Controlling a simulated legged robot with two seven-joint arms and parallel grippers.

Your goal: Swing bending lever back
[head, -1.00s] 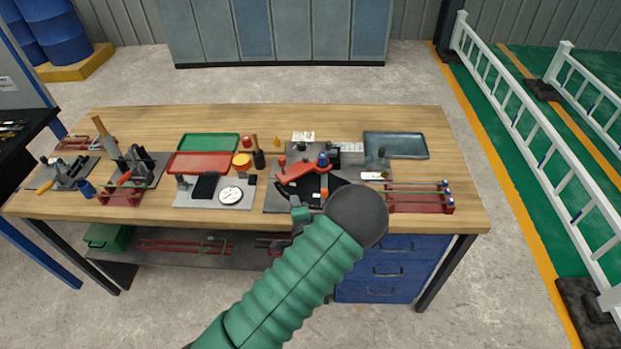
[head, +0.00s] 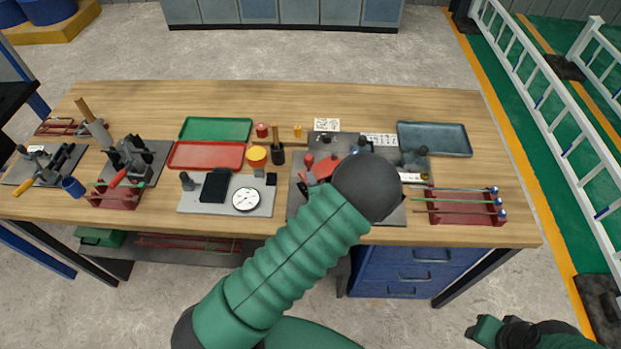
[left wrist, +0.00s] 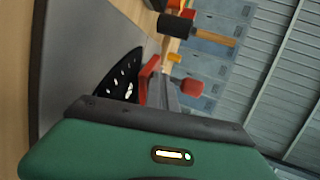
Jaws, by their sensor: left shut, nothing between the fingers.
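The bending lever (head: 322,167) is red and lies on the dark bending device, whose grey base plate (head: 297,210) is at the right of the bench's middle. My left arm crosses in front and hides much of the lever and device in the head view.
A red rack with rods (head: 462,208) stands right of the device, with a dark blue tray (head: 434,139) behind. The back strip is clear.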

